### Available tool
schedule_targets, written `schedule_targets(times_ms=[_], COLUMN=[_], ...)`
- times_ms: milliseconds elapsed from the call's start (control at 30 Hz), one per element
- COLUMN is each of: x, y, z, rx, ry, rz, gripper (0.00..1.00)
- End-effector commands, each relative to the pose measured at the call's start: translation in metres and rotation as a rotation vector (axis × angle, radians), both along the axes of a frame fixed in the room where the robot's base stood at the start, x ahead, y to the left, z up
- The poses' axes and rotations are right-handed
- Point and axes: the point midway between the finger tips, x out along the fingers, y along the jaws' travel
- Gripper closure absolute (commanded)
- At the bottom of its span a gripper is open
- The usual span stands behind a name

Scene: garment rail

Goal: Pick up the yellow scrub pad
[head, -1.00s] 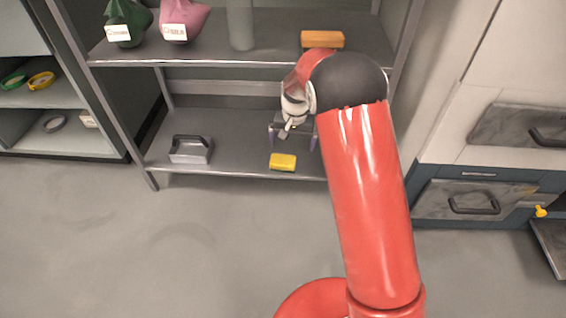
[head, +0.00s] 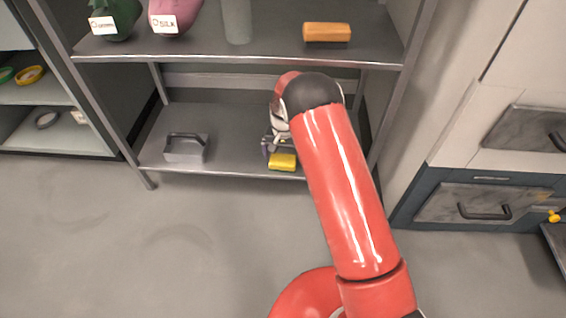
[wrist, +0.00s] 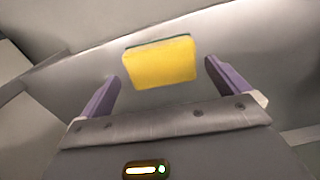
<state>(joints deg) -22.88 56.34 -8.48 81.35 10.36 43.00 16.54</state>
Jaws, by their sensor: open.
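The yellow scrub pad (head: 283,162) lies on the lower shelf (head: 235,163) near its front edge. In the wrist view the pad (wrist: 160,63) shows a yellow face with a thin dark green edge, just ahead of and between my fingertips. My gripper (wrist: 161,75) is open, with its two purple fingers apart and nothing between them. In the head view my gripper (head: 268,150) is just behind and to the left of the pad, partly hidden by my red arm. I cannot tell whether a finger touches the pad.
A grey box with a dark handle (head: 187,148) stands on the lower shelf at left. The upper shelf (head: 195,50) overhangs, holding an orange block (head: 327,33), a grey cylinder (head: 237,20) and labelled bags. Rack posts stand at both sides. The floor in front is clear.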

Motion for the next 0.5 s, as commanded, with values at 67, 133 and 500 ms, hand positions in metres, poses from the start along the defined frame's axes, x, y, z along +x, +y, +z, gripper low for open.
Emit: schedule_targets(times_ms=[67,133,500], x=[-0.002,-0.002,-0.001], y=[0.001,0.001,0.001], z=[-0.015,-0.027,-0.04], rx=[-0.002,-0.002,-0.001], ry=[0.003,0.003,0.001], rz=[0.001,0.001,0.001], gripper=[0.0,0.0,0.04])
